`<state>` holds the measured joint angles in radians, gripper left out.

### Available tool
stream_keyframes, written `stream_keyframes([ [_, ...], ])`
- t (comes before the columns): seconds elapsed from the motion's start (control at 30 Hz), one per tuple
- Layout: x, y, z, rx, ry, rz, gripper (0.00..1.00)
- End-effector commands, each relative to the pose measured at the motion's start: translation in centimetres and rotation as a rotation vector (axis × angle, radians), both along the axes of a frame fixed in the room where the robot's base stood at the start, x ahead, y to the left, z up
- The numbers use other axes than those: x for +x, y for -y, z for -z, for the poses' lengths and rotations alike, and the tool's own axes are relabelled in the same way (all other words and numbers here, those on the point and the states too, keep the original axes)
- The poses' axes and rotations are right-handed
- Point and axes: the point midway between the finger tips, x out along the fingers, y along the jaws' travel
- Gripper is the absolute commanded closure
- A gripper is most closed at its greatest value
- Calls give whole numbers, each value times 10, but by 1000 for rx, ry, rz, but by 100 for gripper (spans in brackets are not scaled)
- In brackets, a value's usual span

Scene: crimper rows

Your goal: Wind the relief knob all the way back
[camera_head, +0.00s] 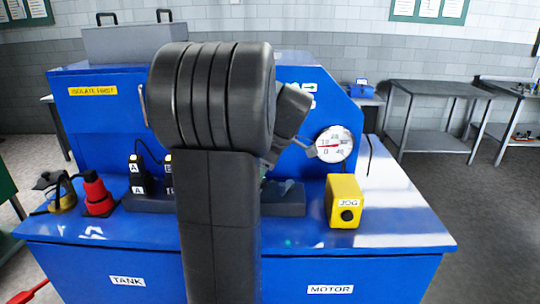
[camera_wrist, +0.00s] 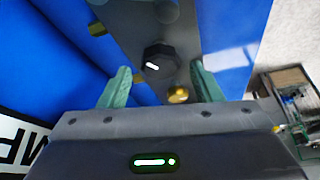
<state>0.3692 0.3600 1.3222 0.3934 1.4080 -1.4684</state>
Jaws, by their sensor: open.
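The relief knob looks to be the dark, faceted knob (camera_wrist: 158,62) with a white pointer line in the wrist view. It sits on a grey block (camera_wrist: 135,22) against the blue machine. My gripper (camera_wrist: 162,82) is open, with its two green fingers apart, one on each side of the knob as seen in this view. The fingers do not visibly touch the knob. A brass round fitting (camera_wrist: 178,95) lies just below the knob in the picture. In the head view my own arm hides the knob and most of the gripper.
A yellow JOG box (camera_head: 342,203) stands on the blue bench (camera_head: 400,222) right of my arm. A pressure gauge (camera_head: 334,144) is above it. A red-topped item (camera_head: 98,194) and black parts marked A (camera_head: 137,176) stand left. The bench's right end is clear.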

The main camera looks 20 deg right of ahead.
Motion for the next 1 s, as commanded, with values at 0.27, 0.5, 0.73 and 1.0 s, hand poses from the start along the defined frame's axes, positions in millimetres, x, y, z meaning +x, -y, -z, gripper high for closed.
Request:
stream_keyframes([
  [0.27, -11, 21, -56, -3, 5, 2, 41],
  [0.5, -20, 36, -99, -2, 3, 2, 41],
  [0.73, -24, 42, -116, -1, 0, 1, 41],
  [1.0, -25, 42, -117, -1, 0, 1, 41],
])
